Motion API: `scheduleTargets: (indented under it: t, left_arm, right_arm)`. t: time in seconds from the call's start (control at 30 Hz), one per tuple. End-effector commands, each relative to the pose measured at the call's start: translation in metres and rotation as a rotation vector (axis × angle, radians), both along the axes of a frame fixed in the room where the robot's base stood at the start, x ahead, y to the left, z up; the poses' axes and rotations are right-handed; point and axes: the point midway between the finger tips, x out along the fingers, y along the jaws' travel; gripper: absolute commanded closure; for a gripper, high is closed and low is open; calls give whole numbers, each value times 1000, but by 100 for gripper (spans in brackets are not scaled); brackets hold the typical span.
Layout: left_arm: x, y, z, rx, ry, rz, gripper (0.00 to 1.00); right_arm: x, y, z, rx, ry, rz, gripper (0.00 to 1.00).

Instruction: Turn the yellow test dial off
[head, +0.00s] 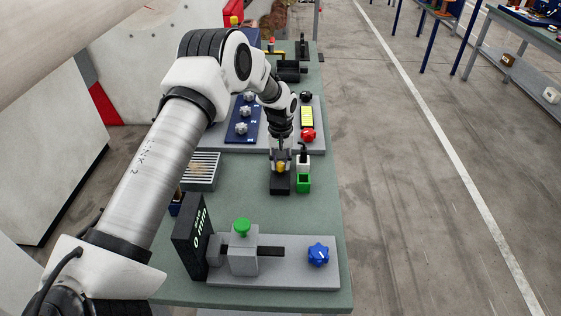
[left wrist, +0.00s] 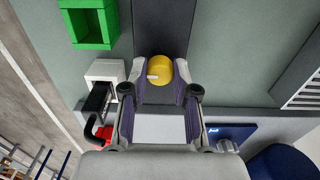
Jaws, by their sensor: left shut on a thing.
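The yellow test dial (head: 281,167) is a small round knob on a black block (head: 280,186) near the middle of the green table. In the left wrist view the dial (left wrist: 163,70) sits between my two fingers and shows a pale mark pointing left. My left gripper (head: 281,158) comes down on the dial from above and is shut on it. In the left wrist view the gripper (left wrist: 160,82) has a finger on each side of the knob. Any lettering around the dial cannot be read. My right gripper is not in view.
Right beside the dial stand a green open box (head: 303,183) and a white block with a black lever (head: 303,160). A slatted grey tray (head: 202,171) is to the left. A grey fixture with a blue knob (head: 318,254) is in front. A red knob (head: 308,135) is behind.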

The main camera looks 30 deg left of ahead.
Motion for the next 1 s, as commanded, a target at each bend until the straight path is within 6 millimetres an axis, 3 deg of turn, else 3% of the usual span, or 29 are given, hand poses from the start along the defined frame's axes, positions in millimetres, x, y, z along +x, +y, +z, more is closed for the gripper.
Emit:
scheduleTargets:
  t: [0.03,0.07,0.1,0.47,0.57,0.8,1.0]
  left_arm:
    - [-3,-1,-4,-2,11,1,61]
    - [-3,-1,-4,-1,10,0,50]
    - [-3,-1,-4,-2,8,0,46]
    - [0,0,6,-1,1,-1,46]
    - [0,0,23,-1,-1,-1,46]
    - [1,0,84,-1,2,0,46]
    - [0,0,114,-1,5,0,46]
  right_arm:
    - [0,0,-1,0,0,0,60]
    - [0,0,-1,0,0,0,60]
    - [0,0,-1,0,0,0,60]
    - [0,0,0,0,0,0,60]
    - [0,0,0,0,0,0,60]
    - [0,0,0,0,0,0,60]
    - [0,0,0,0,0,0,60]
